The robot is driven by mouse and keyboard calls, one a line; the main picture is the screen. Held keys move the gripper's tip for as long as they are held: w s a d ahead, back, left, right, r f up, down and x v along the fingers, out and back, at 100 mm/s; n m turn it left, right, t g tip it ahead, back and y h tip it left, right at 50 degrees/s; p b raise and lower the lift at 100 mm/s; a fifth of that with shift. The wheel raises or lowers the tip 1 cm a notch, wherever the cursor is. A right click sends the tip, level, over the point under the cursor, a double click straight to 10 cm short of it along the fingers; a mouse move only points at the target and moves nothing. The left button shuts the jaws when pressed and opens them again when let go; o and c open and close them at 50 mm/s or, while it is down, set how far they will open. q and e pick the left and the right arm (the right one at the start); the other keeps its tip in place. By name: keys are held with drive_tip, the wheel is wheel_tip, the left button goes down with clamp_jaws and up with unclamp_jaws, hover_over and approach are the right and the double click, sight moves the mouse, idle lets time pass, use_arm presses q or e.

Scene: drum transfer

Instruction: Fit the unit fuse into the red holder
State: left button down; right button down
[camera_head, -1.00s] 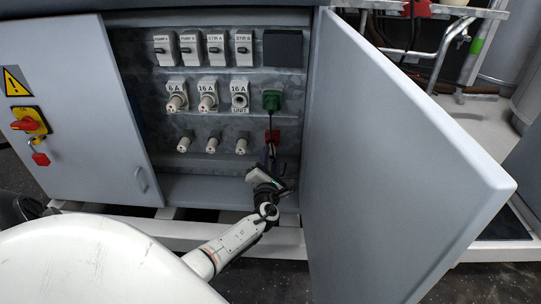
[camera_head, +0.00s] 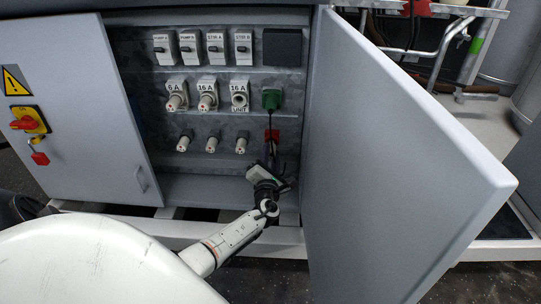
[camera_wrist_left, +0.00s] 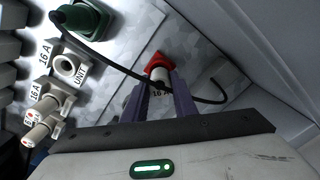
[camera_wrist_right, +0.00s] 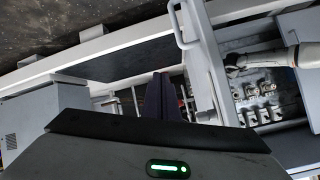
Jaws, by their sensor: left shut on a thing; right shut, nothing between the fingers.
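The red holder (camera_head: 272,136) is on the cabinet's back panel, below a green plug (camera_head: 271,99). My left gripper (camera_wrist_left: 160,92) is shut on the white unit fuse (camera_wrist_left: 159,75), whose label reads 16 A. In the left wrist view the fuse's far end is at the red holder (camera_wrist_left: 155,60). I cannot tell how deep it sits in it. In the head view the left gripper (camera_head: 271,160) is just below the holder and hides the fuse. The 16 A UNIT socket (camera_head: 239,99) shows an empty round hole. My right gripper (camera_wrist_right: 159,98) is shut and empty, away from the panel.
A black cable (camera_wrist_left: 126,60) hangs from the green plug and loops close to my left fingers. The open cabinet door (camera_head: 395,170) stands to the right of the left arm. Other fuses (camera_head: 207,98) and a lower row of small white fittings (camera_head: 212,145) are left of the gripper.

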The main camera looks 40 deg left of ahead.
use_arm(q)
drive_tip(key=shift+w+a, duration=0.25)
drive_tip(key=shift+w, duration=0.05)
use_arm(e)
drive_tip(key=shift+f, duration=0.2)
use_arm(q)
drive_tip(key=shift+w+a, duration=0.35)
drive_tip(key=shift+w, duration=0.1)
drive_tip(key=c, duration=1.4)
unclamp_jaws()
drive_tip(key=shift+o, duration=0.2)
use_arm(e)
drive_tip(key=shift+r, duration=0.1)
use_arm(q)
drive_tip(key=shift+s+d, duration=0.1)
drive_tip(key=shift+r+p+v, duration=0.2)
drive_tip(key=shift+p+v, duration=0.7)
drive_tip(key=shift+v, duration=0.2)
drive_tip(key=p+v, duration=0.3)
drive_tip(key=v, duration=0.4)
drive_tip(key=shift+s+d+f, duration=0.2)
drive_tip(key=shift+s+d, duration=0.05)
drive_tip(key=shift+s, duration=0.1)
use_arm(e)
drive_tip(key=d+f, duration=0.1)
drive_tip(key=f+g+h, duration=0.1)
drive_tip(key=d+f+h, duration=0.1)
drive_tip(key=f, duration=0.1)
drive_tip(key=shift+s+d+g, duration=0.3)
drive_tip(key=shift+s, duration=0.05)
